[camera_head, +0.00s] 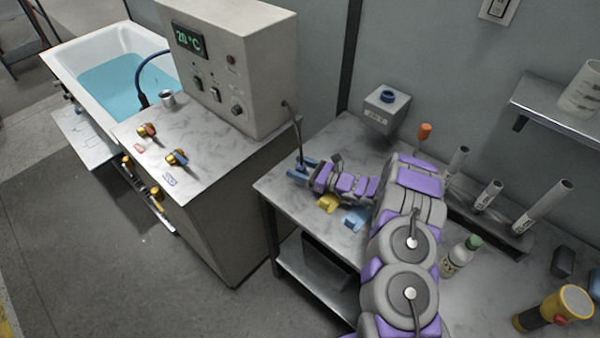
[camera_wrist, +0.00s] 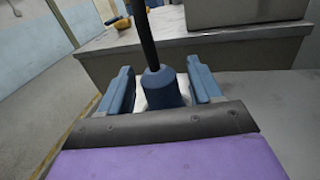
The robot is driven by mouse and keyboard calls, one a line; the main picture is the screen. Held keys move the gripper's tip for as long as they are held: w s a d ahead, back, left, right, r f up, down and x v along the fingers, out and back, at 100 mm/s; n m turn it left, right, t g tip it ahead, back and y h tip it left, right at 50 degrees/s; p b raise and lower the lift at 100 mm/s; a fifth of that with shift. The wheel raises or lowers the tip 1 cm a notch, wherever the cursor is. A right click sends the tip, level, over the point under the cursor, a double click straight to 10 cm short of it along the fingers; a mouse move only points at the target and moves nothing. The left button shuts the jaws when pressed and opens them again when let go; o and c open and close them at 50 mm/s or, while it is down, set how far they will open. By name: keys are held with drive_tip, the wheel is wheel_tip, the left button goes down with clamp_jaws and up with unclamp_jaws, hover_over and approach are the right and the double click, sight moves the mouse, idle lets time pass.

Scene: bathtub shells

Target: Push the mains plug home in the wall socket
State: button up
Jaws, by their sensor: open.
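A blue plug (camera_wrist: 162,88) with a thick dark cable (camera_wrist: 144,35) stands between the two blue fingers of my gripper (camera_wrist: 163,84) in the wrist view. The fingers are open, with a gap on each side of the plug. In the head view my gripper (camera_head: 303,166) is at the left end of the bench, and the cable (camera_head: 298,130) runs from the control box down to it. A grey box with a blue round opening (camera_head: 387,98), apparently the wall socket, sits against the wall, behind and to the right of my gripper. The opening looks empty.
The control box (camera_head: 225,65) stands on a cabinet left of the bench (camera_head: 275,185). Yellow (camera_head: 328,203) and blue (camera_head: 356,218) blocks lie near my arm.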

drive_tip(key=shift+d, duration=0.45)
drive_tip(key=c, duration=0.7)
drive_tip(key=shift+a, duration=0.35)
drive_tip(key=c, duration=0.3)
drive_tip(key=shift+c, duration=0.2)
